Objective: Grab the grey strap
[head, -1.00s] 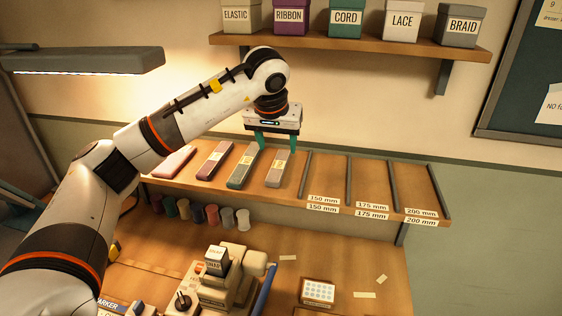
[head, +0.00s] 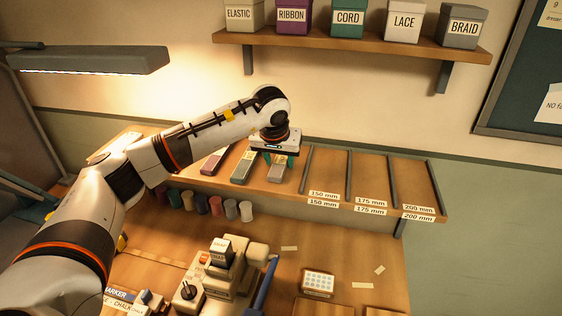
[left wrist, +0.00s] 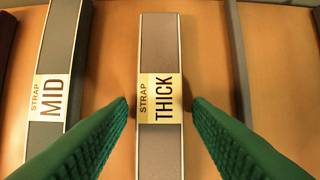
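A taupe-grey strap (head: 276,175) lies on the wooden shelf, rightmost of the laid-out straps. In the left wrist view this strap (left wrist: 160,40) has a pale label reading "STRAP THICK". A darker green-grey strap (head: 240,174) lies to its left; in the left wrist view that strap (left wrist: 62,38) is labelled "STRAP MID". My left gripper (head: 280,161) is low over the taupe-grey strap, pointing down. In the left wrist view its green fingers (left wrist: 159,102) are open, one on each side of that strap, with gaps visible. My right gripper is not in view.
A mauve strap (head: 214,160) lies further left. Dark dividers (head: 348,178) split the shelf's right side into empty bays labelled 150, 175 and 200 mm. Several spools (head: 216,206) sit below the shelf's front edge. Labelled boxes (head: 347,24) stand on an upper shelf.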

